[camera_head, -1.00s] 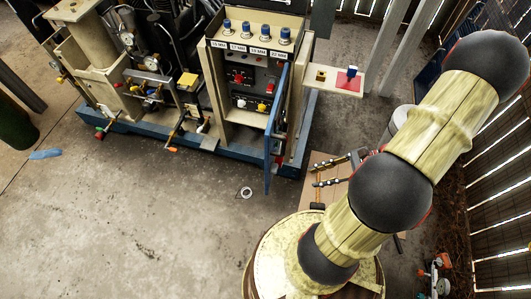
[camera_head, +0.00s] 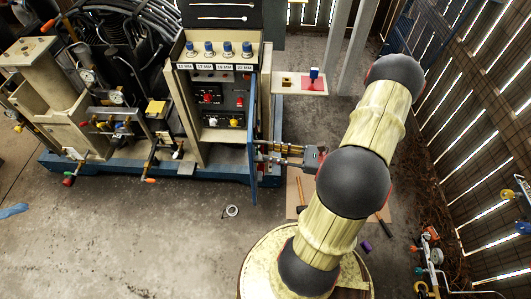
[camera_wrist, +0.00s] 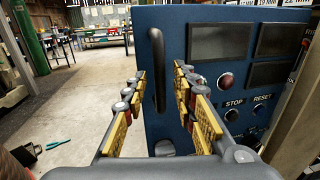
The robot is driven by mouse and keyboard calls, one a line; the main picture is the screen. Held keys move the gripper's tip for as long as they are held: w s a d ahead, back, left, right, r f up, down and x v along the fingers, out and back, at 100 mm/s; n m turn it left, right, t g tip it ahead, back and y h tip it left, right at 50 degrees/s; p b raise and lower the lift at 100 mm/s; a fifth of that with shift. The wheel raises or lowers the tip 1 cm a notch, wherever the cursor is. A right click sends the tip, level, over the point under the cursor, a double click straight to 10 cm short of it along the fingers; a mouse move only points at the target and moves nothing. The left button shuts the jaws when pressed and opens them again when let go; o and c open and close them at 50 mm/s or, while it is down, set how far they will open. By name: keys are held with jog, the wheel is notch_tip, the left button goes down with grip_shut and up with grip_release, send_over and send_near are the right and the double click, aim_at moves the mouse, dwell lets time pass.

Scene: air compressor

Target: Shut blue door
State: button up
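The blue door (camera_head: 253,150) stands open, swung out from the compressor's control cabinet and seen nearly edge-on in the head view. In the wrist view its blue face (camera_wrist: 215,95) fills the right half, with dark screens and STOP and RESET buttons. A dark vertical handle (camera_wrist: 157,68) runs along the left part of that face. My gripper (camera_head: 268,152) is at the right side of the door. In the wrist view my gripper (camera_wrist: 160,72) is open, its yellow-padded fingers on either side of the handle. I cannot tell whether they touch the handle or door.
The cabinet interior (camera_head: 223,100) has red and yellow knobs. A beige shelf (camera_head: 290,88) with a red pad juts out behind my gripper. A wooden fence (camera_head: 480,130) lies on the right. Concrete floor (camera_head: 150,240) is open at front left.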

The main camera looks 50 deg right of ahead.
jog(key=shift+x, duration=1.15)
jog(key=shift+c, duration=1.1)
grip_shut()
